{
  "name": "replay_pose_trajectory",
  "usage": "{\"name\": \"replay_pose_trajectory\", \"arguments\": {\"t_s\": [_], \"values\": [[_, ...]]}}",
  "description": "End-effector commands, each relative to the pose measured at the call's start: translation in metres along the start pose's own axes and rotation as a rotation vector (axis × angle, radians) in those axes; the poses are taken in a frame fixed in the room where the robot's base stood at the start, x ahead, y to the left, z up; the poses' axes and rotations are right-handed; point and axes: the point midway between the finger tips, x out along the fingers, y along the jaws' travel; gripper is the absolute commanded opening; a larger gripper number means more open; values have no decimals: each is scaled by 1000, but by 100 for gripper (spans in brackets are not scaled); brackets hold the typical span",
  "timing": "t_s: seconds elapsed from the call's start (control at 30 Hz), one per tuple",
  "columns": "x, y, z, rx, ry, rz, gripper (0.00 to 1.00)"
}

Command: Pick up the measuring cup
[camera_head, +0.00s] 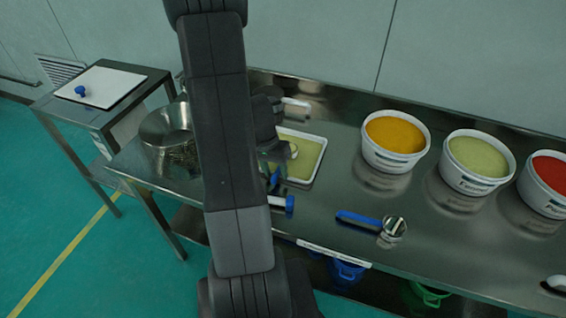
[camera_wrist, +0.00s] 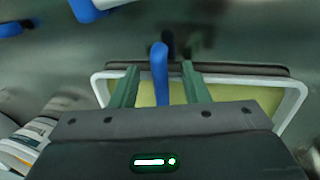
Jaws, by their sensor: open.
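My gripper (camera_wrist: 159,69) is open in the wrist view, with its two green fingers apart. An upright-looking blue handle (camera_wrist: 160,88) shows between them, with a gap on both sides. Behind it is a white-rimmed tray (camera_wrist: 292,108) with pale yellow-green content. In the head view the tray (camera_head: 309,183) is partly hidden by my arm, and a blue handle (camera_head: 274,181) shows by its near left edge. A blue-handled tool with a shiny metal cup (camera_head: 394,226) lies on the table to the right.
White tubs of orange (camera_head: 396,163), green (camera_head: 467,184) and red (camera_head: 543,207) content stand on the steel table. A metal bowl (camera_head: 152,127) is at left. A blue-and-white tool (camera_head: 288,204) lies near the front edge. A side table (camera_head: 135,97) holds a white board.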

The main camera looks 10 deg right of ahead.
Motion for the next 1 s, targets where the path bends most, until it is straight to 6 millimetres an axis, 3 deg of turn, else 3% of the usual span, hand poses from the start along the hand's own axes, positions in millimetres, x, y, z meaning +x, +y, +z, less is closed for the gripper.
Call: {"name": "replay_pose_trajectory", "arguments": {"t_s": [0.3, 0.5, 0.53, 0.87, 1.0], "values": [[5, 0, 0, 1, 1, -1, 42], [5, 0, 0, 1, 1, -1, 2], [5, 0, 0, 1, 1, -1, 0], [3, 0, 0, 1, 1, -1, 0], [-8, 2, -1, 2, 5, -3, 0]]}}
